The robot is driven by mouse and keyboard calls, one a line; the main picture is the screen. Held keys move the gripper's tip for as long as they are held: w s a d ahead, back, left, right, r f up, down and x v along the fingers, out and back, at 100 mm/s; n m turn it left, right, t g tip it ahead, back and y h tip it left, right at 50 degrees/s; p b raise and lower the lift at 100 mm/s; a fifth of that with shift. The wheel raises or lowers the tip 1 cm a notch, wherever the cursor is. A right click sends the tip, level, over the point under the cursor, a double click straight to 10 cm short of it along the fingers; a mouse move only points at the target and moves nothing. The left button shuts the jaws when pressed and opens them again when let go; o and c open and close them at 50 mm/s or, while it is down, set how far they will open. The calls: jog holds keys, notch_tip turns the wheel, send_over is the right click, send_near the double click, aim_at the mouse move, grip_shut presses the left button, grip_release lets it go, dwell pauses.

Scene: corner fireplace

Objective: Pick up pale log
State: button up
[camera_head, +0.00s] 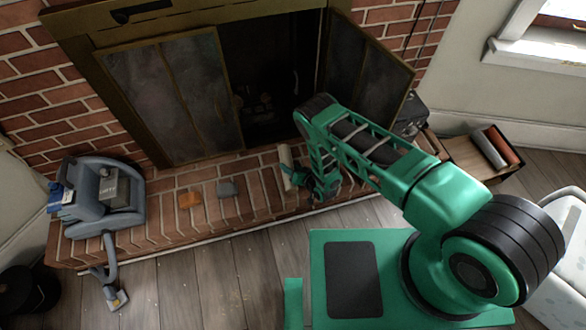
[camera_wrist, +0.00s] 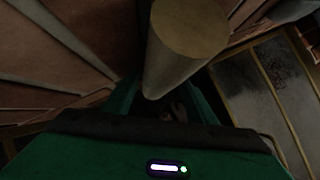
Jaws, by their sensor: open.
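The pale log (camera_head: 286,160) is on the brick hearth in front of the fireplace opening, just left of my gripper (camera_head: 313,187). In the wrist view the pale log (camera_wrist: 180,55) shows its round tan end face at the top. Its body narrows down toward the gap between the green fingers of my gripper (camera_wrist: 163,103). The jaws are open. I cannot tell whether a finger touches the log. The log's lower end is hidden behind the gripper body in the wrist view.
The right fireplace door (camera_head: 368,72) swings out behind my arm.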

jog(key=shift+w+a, duration=0.1)
jog(key=c, duration=1.1)
